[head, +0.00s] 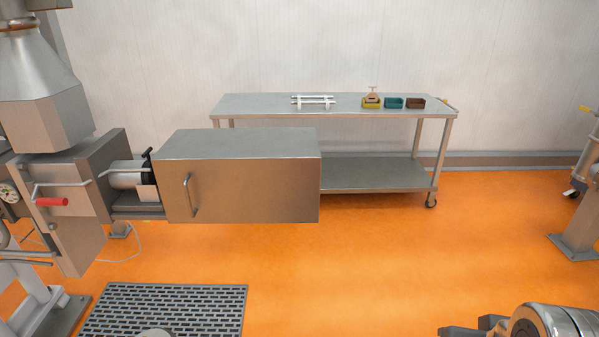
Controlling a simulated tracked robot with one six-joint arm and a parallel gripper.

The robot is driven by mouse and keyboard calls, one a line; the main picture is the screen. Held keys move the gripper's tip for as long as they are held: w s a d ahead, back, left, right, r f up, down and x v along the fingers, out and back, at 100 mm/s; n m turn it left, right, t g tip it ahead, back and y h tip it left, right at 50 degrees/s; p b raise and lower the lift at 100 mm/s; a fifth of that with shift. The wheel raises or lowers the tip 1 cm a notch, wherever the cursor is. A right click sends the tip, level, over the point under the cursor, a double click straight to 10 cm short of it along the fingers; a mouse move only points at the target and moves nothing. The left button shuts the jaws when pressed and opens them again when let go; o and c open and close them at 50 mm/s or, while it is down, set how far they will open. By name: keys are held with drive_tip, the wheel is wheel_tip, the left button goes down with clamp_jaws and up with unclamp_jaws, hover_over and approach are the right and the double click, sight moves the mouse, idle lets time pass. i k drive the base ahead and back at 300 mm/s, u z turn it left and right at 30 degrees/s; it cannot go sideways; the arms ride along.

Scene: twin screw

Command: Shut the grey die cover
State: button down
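The grey die cover (260,190) is a large box-shaped metal hood in the head view, left of centre. It has a vertical bar handle (189,195) near the left end of its front face. A gap lies between its left end and the machine body (88,185). In that gap a pale cylindrical die part (127,178) with a dark lever shows. My gripper (474,328) is at the bottom right edge, far from the cover and its handle. It is partly cut off by the frame, so its opening cannot be judged.
A steel trolley table (250,103) stands behind the cover by the wall, with a white rack (313,101) and small coloured bins (393,103). A dark grated mat (170,305) lies in front at left. A metal stand (577,235) is at far right. Orange floor between is clear.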

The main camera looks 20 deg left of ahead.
sight(263, 175)
drive_tip(key=u, duration=0.35)
drive_tip(key=i, duration=0.55)
drive_tip(key=u, duration=0.9)
drive_tip(key=i, duration=0.7)
drive_tip(key=u, duration=0.45)
